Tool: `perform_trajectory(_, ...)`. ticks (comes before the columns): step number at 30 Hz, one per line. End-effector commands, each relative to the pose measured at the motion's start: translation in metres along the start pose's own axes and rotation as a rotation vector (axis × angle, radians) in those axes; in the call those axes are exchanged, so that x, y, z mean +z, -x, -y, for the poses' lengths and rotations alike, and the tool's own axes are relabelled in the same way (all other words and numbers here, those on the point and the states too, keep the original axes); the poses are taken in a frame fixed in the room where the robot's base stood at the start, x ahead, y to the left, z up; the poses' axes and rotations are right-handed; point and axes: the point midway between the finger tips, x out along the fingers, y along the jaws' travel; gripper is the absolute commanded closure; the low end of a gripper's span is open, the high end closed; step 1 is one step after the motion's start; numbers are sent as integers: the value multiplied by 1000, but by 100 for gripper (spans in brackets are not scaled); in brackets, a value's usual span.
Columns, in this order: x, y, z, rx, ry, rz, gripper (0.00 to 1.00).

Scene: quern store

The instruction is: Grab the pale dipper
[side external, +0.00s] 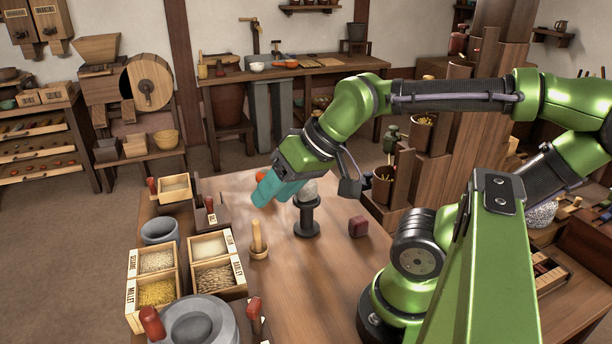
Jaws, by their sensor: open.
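A pale wooden piece (257,240) with an upright handle and a wider round base stands on the table, left of centre; it may be the pale dipper, but I cannot be sure. My gripper (272,194) has teal fingers and is open, pointing down and left. It appears above and behind the pale piece, apart from it. A pale rounded object (309,187) sits atop a dark stand (307,222) just right of the fingers, partly hidden by the gripper. I cannot tell whether the fingers touch it.
Grain boxes (155,262), a grey mortar (200,325) and a grey bowl (159,231) line the table's left side. An orange item (262,176) is partly hidden behind my gripper. The front middle of the table (312,285) is clear.

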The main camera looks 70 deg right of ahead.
Motion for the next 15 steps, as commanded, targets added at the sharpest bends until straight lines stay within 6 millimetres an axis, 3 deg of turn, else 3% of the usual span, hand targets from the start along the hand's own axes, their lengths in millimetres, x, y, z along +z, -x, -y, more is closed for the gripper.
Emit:
perform_trajectory(8, 0, -8, -4, 19, -15, 29, 50)
perform_trajectory(15, -33, -44, -24, 148, 6, 203, 50)
